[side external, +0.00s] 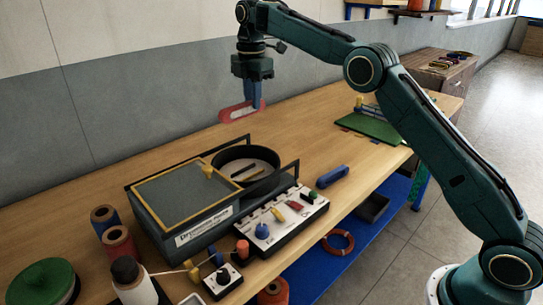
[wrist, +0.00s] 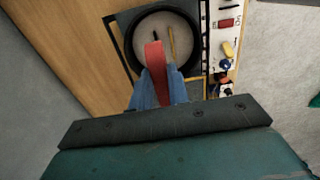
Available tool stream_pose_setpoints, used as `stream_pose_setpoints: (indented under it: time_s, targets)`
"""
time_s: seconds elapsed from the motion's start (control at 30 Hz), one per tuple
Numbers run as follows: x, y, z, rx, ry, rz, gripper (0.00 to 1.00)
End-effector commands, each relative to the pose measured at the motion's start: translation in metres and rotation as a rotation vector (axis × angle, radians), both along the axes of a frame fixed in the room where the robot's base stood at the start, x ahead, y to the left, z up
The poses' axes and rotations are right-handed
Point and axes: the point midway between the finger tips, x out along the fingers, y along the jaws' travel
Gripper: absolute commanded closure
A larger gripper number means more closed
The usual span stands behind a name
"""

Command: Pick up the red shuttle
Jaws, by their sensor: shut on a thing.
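The red shuttle (side external: 237,111) is a flat, rounded piece with a pale slot in its middle. It is held in the air above the wooden table. My gripper (side external: 254,104) is shut on it, with its blue fingers pointing down. In the wrist view the red shuttle (wrist: 154,62) shows edge-on between the blue fingers of my gripper (wrist: 158,88). The fingers hide part of it.
Below stands a machine with a yellow-framed lid (side external: 187,189), a round black-rimmed pan (side external: 246,186) and a white control panel (side external: 284,216). A blue shuttle (side external: 333,176) lies near the front edge. Spools (side external: 118,242) stand at left. The table behind the pan is clear.

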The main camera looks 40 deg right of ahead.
Motion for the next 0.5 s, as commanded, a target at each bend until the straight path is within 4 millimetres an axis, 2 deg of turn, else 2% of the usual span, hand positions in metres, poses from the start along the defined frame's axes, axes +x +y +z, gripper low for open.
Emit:
stream_pose_setpoints:
  time_s: [0.2, 0.5]
  targets:
    - [0.000, 0.000, 0.013, 0.000, -0.001, 0.000, 1.00]
    - [-0.001, 0.000, 0.020, 0.000, 0.002, 0.000, 1.00]
